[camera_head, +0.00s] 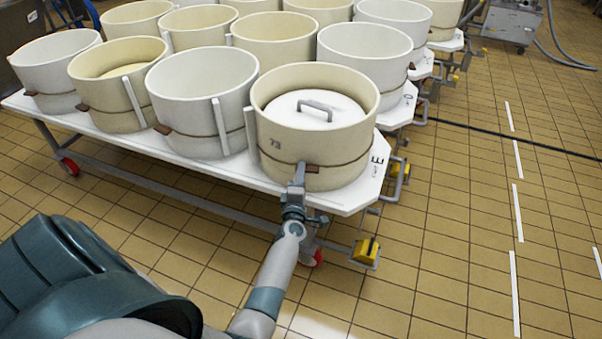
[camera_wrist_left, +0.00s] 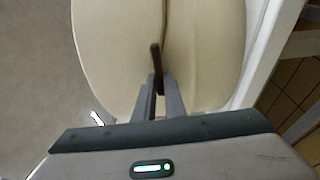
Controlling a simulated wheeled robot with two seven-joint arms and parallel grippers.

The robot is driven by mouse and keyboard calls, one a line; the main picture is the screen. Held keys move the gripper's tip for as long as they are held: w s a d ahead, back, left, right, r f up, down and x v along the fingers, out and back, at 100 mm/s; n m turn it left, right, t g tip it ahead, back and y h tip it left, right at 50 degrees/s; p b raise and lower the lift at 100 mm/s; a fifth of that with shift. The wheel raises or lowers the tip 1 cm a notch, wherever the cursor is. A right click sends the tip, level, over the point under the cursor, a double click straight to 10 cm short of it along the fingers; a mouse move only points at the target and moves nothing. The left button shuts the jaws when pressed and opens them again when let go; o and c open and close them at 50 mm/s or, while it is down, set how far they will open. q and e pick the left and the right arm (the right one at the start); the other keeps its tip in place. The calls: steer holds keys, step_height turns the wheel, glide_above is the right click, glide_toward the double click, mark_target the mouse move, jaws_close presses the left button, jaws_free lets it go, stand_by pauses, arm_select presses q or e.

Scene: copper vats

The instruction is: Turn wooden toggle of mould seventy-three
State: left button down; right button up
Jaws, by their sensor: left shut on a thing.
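Mould seventy-three (camera_head: 290,140) is a cream round tub at the front right corner of a white trolley top, with "73" on its side. A white lid with a grey handle (camera_head: 316,106) sits inside it. A brown cord runs around its lower wall to the wooden toggle (camera_head: 312,169), a small brown piece. My left gripper (camera_head: 299,170) is at the toggle, shut on it. In the left wrist view, the fingers (camera_wrist_left: 160,90) close on the brown toggle (camera_wrist_left: 155,58) against the cream wall (camera_wrist_left: 115,50). My right gripper is not in view.
The trolley's white top (camera_head: 345,200) carries several more tubs, with a white tub (camera_head: 203,100) close at the left. More loaded trolleys stand behind. Yellow pedals (camera_head: 366,250) stick out low at the right. Tiled floor (camera_head: 460,200) is open on the right.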

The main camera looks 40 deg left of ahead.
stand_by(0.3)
arm_select(q)
steer(key=c, duration=1.8)
jaws_free()
steer(key=shift+s, duration=0.1)
